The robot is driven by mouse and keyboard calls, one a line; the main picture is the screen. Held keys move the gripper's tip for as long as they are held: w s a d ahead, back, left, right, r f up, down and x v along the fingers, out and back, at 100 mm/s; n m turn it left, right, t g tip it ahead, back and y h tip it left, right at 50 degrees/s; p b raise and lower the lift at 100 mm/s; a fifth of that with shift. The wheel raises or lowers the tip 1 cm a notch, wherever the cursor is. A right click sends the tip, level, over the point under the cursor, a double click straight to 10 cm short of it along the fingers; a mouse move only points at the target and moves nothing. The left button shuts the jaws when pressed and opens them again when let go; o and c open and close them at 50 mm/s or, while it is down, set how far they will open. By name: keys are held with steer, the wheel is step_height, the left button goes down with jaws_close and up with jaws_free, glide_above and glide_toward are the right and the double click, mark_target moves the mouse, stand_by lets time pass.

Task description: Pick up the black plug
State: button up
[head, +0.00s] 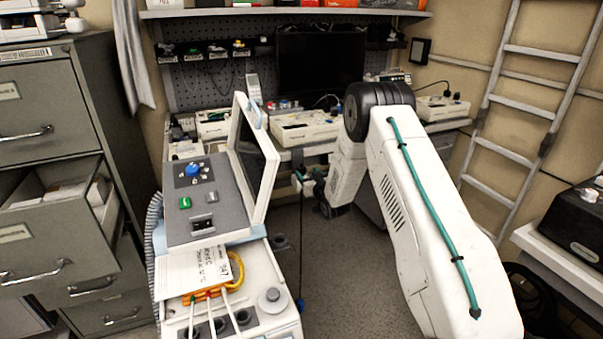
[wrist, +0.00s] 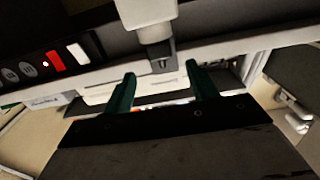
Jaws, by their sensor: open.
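No black plug can be told for certain. A small dark piece with a cable (head: 447,93) sits on the white device at the back right of the bench in the head view; it may be a plug. In the wrist view my gripper (wrist: 160,76) is open, with nothing seen held. A white part with a dark grey end (wrist: 162,55) shows beyond and between the fingertips; I cannot tell its distance.
A white medical cart (head: 270,300) with a tilted screen (head: 255,160) stands left of my arm. White devices (head: 305,128) line the back bench. A filing cabinet (head: 50,130) with an open drawer is at left, a ladder (head: 530,105) at right. Some floor (head: 340,260) is clear.

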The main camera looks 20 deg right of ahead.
mark_target(303, 169)
steer(key=w, duration=0.6)
steer(key=shift+a+f, duration=0.1)
steer(key=shift+f, duration=0.05)
steer(key=c, duration=1.2)
